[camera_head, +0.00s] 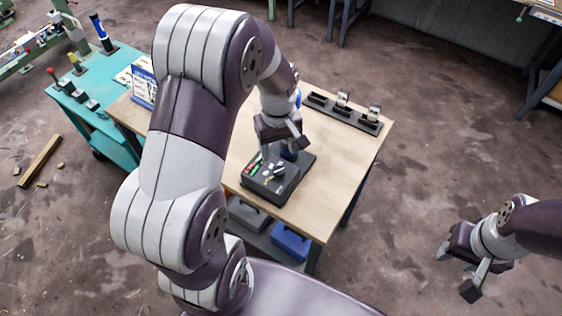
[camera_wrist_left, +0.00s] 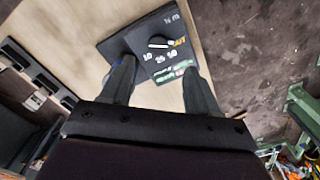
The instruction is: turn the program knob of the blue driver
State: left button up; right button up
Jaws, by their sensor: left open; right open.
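A dark panel (camera_head: 268,184) sits on the wooden table's near part. In the left wrist view the panel (camera_wrist_left: 182,22) carries a light knob pointer (camera_wrist_left: 158,42), number labels and a green strip. My left gripper (camera_head: 280,146) is open above the panel. In its wrist view the left gripper (camera_wrist_left: 158,70) has its fingers apart on either side of the labels, with nothing seen between them gripped. My right gripper (camera_head: 458,271) is open and empty, off the table's right side.
The wooden table (camera_head: 325,190) has a black rack (camera_head: 345,115) with several slots at its back right. A blue box (camera_head: 291,243) lies on the lower shelf. A teal bench (camera_head: 95,118) with coloured handles stands at left. Floor is clear at right.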

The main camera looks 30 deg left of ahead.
aim_at(279, 170)
pick_arm(q)
notch_tip(279, 170, down, 8)
jog(key=shift+p, duration=0.4)
jog(key=shift+w+f, duration=0.2)
jog(key=shift+f, duration=0.05)
jog(key=shift+s, duration=0.1)
jog(key=c, duration=1)
